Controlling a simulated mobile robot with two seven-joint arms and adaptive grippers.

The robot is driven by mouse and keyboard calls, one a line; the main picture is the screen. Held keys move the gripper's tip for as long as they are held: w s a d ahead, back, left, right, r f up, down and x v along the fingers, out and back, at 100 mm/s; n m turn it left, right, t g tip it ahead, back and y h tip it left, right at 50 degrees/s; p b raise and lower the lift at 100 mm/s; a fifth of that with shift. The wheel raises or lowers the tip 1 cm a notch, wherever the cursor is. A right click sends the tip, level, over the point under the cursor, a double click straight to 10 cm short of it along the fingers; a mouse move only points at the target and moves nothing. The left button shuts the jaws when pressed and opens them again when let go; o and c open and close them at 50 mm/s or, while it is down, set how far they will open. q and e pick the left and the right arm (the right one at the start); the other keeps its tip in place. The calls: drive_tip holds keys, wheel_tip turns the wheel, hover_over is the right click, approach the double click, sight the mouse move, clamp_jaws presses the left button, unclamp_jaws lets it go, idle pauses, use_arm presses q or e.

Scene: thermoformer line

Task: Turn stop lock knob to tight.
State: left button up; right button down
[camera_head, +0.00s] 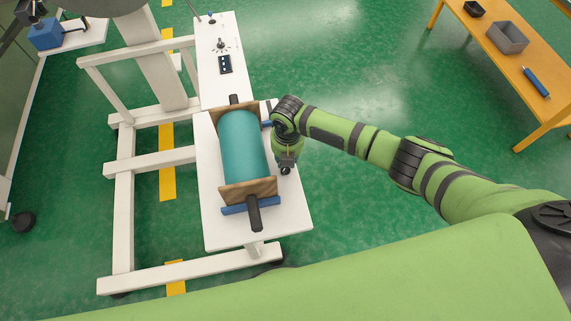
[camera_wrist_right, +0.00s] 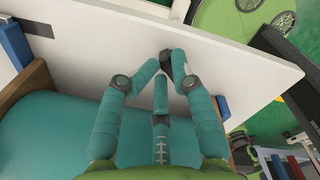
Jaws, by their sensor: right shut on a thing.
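My right gripper (camera_head: 286,167) reaches down at the right side of the white table beside the teal roll. In the right wrist view its teal fingers (camera_wrist_right: 168,66) meet around a small dark knob (camera_wrist_right: 166,56) at the white table's surface. The gripper is shut on this knob, which the fingertips partly cover. The knob's marking and turn angle cannot be read. My left gripper is not in view.
The teal roll (camera_head: 243,149) lies between wooden end plates (camera_head: 248,190) with dark shaft ends, close left of my gripper. A button panel (camera_head: 225,64) and a dial (camera_head: 221,44) sit farther back on the white table (camera_head: 225,235). An orange table (camera_head: 520,70) stands at right; green floor between is clear.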

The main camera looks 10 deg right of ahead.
sight(290, 170)
drive_tip(key=shift+s+d+f+g, duration=0.15)
drive_tip(key=shift+s+d+f, duration=0.05)
drive_tip(key=shift+s+f, duration=0.25)
drive_tip(key=shift+s+d+f+g, duration=0.15)
drive_tip(key=shift+s+f, duration=0.2)
drive_tip(key=shift+s, duration=0.1)
drive_tip(key=shift+s+r+m+p, duration=0.1)
drive_tip(key=shift+m+p, duration=0.6)
drive_tip(key=shift+m, duration=0.3)
drive_tip(key=shift+d+m, duration=0.1)
drive_tip(key=shift+m, duration=0.4)
drive_tip(key=c, duration=0.9)
unclamp_jaws()
drive_tip(key=shift+r, duration=0.25)
drive_tip(key=r, duration=1.1)
drive_tip(key=shift+w+r, duration=0.2)
drive_tip(key=shift+r, duration=0.15)
